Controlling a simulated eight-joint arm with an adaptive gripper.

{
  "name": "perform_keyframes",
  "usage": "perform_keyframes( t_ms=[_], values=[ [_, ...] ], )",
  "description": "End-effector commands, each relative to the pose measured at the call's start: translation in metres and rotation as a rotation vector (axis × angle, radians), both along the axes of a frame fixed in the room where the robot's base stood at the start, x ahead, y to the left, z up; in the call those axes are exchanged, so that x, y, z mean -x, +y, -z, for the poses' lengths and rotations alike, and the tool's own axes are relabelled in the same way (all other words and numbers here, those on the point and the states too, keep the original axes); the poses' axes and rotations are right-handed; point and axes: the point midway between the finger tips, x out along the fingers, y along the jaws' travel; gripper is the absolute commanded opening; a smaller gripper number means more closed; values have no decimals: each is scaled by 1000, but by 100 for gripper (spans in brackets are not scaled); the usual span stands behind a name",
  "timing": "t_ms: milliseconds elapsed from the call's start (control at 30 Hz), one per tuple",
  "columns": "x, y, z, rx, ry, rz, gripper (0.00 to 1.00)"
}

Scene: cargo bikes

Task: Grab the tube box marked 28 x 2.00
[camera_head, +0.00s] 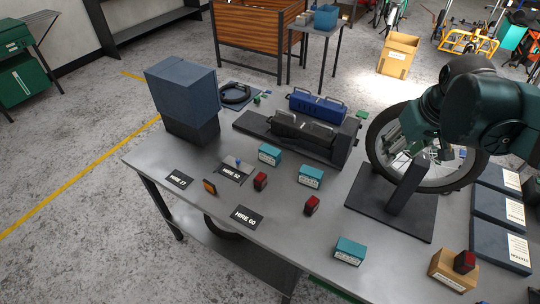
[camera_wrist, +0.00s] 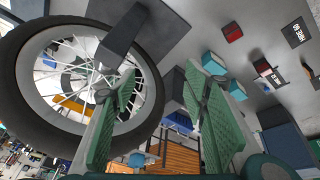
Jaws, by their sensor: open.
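Three teal tube boxes with white labels stand on the grey workbench (camera_head: 150,162): one toward the back (camera_head: 270,154), one in the middle (camera_head: 311,176), one near the front edge (camera_head: 349,250). Their print is too small to read, so I cannot tell which is marked 28 x 2.00. My gripper (camera_head: 420,150) is open and empty by the wheel, right of the boxes. The wrist view shows its green finger pads spread apart (camera_wrist: 160,85), with two teal boxes beyond the right finger, one upper (camera_wrist: 214,62) and one lower (camera_wrist: 237,90), partly hidden.
A bicycle wheel (camera_head: 376,145) on a dark stand (camera_head: 385,212) is close to my gripper. Red lights, HIRE cards, a blue-grey block (camera_head: 180,90) and dark racks occupy the bench. A cardboard box (camera_head: 447,269) stands front right; dark trays (camera_head: 500,208) lie at right.

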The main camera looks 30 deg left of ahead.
Motion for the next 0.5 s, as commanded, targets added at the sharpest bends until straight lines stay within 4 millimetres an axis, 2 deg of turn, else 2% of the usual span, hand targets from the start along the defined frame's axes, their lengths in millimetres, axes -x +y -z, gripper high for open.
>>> perform_keyframes(
  t_ms=[100, 500],
  values=[
    [-15, 24, 3, 15, 16, -52, 44],
    [-54, 106, 26, 66, 72, -224, 44]
  ],
)
